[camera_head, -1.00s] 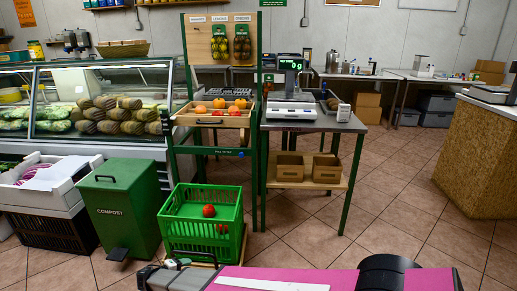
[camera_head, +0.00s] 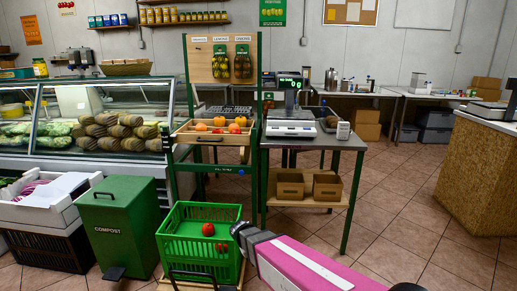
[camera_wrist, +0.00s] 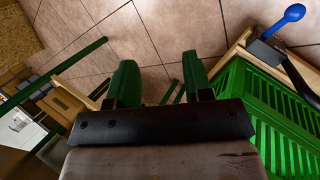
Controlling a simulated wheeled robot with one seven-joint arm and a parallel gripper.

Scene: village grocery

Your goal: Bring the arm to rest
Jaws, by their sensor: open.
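In the wrist view my gripper (camera_wrist: 160,78) is open, with its two green fingers apart and nothing between them. Beyond the fingers is tiled floor. In the head view my pink arm (camera_head: 300,268) comes up from the lower right, and its dark end lies beside the right side of the green crate (camera_head: 168,240). The fingers cannot be made out in the head view. The crate also shows at the right of the wrist view (camera_wrist: 250,85), apart from the fingers. Red tomatoes (camera_head: 208,229) lie in the crate.
A green compost bin (camera_head: 115,220) stands left of the crate. Behind are a produce stand with a wooden tray (camera_head: 212,139) and a scale table (camera_head: 345,142) with cardboard boxes (camera_head: 290,186) on its shelf. A wood-sided counter (camera_head: 480,180) stands right. Floor between is clear.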

